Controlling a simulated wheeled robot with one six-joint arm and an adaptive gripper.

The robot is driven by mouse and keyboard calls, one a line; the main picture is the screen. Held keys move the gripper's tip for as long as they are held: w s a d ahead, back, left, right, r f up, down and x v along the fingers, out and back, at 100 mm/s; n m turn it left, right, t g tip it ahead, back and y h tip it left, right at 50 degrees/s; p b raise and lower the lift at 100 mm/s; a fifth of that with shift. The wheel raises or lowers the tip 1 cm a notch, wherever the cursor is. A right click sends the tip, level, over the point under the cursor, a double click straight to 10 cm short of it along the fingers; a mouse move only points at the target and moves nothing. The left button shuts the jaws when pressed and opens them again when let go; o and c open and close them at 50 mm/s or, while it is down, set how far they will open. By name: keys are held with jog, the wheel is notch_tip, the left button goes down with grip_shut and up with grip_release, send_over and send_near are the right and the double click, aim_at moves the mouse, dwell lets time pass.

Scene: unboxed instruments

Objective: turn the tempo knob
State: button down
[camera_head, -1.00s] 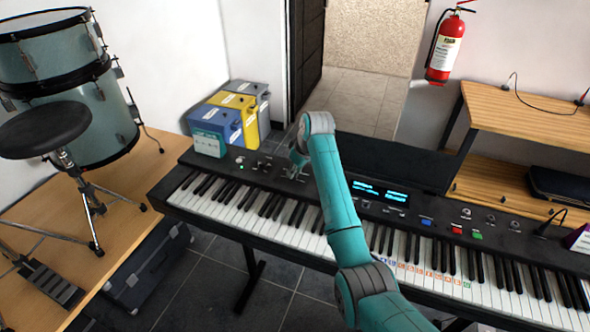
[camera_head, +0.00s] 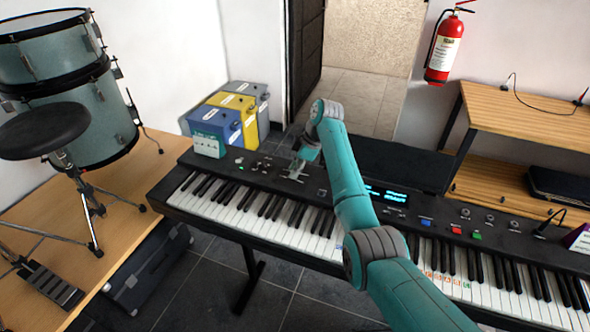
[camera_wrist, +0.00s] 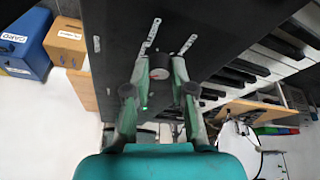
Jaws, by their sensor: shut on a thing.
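The keyboard (camera_head: 335,195) stands across the middle of the head view, with its black control panel along the far side of the keys. My gripper (camera_head: 296,170) is down at the left half of that panel. In the wrist view, a small round knob with a pale top and a reddish mark, the tempo knob (camera_wrist: 160,63), sits between the fingertips of my gripper (camera_wrist: 160,72). The jaws are shut on its two sides. The lettering on the panel is too small to read. In the head view my gripper hides the knob.
Small controls (camera_head: 254,165) lie left of my gripper on the panel. A lit display (camera_head: 388,193) is to the right, partly behind my arm. Blue and yellow boxes (camera_head: 247,125) stand behind.

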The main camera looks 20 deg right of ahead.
jog(key=shift+w+n+g, duration=0.1)
jog(key=shift+n+g, duration=0.3)
jog(key=shift+n, duration=0.7)
jog(key=c, duration=1)
grip_release()
jog(key=v, duration=1.2)
jog(key=shift+w, duration=0.1)
